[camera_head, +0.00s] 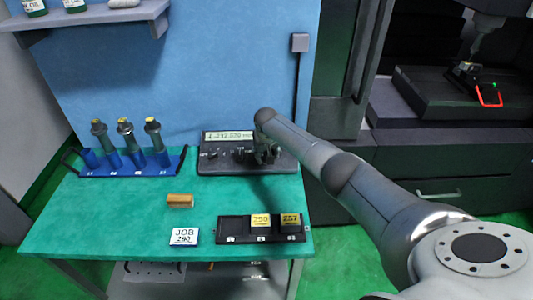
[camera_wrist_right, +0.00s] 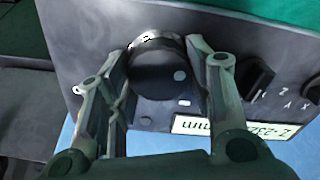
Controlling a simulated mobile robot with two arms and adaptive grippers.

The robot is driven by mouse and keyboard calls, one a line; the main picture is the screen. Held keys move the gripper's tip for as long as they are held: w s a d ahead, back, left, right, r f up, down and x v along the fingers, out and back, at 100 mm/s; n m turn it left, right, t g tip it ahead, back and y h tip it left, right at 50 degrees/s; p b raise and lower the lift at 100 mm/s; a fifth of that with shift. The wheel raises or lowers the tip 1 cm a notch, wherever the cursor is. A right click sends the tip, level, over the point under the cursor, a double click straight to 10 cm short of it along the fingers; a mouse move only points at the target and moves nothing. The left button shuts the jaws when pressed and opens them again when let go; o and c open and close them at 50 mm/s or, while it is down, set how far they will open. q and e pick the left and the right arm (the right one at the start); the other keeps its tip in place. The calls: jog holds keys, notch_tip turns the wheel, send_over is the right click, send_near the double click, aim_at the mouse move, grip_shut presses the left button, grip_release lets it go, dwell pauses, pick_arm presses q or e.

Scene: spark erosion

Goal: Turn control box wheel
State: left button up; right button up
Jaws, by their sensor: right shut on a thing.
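The dark control box (camera_head: 218,164) stands at the back right of the green table, with a lit display (camera_head: 229,136) along its top. The box also fills the upper part of the right wrist view (camera_wrist_right: 90,30). Its round black wheel (camera_wrist_right: 158,72) sits between the two fingers of my right gripper (camera_wrist_right: 163,60), with a pale dot on its face. In the head view my right gripper (camera_head: 262,150) covers the wheel. The gripper is shut on the wheel from both sides. My left gripper is not in view.
A smaller black knob (camera_wrist_right: 255,78) sits beside the wheel. A blue rack (camera_head: 135,170) with several tool holders stands at the left. A wooden block (camera_head: 180,201), a JOB card (camera_head: 184,236) and a black tray (camera_head: 232,228) with yellow-labelled blocks lie in front.

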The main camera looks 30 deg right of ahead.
jog(key=n, duration=0.4)
jog(key=shift+n, duration=0.3)
jog(key=n, duration=0.4)
jog(key=shift+n, duration=0.3)
jog(key=n+b, duration=0.1)
jog(key=n, duration=0.3)
jog(key=shift+n, duration=2.1)
jog(key=o, duration=1.1)
jog(key=shift+c, duration=0.2)
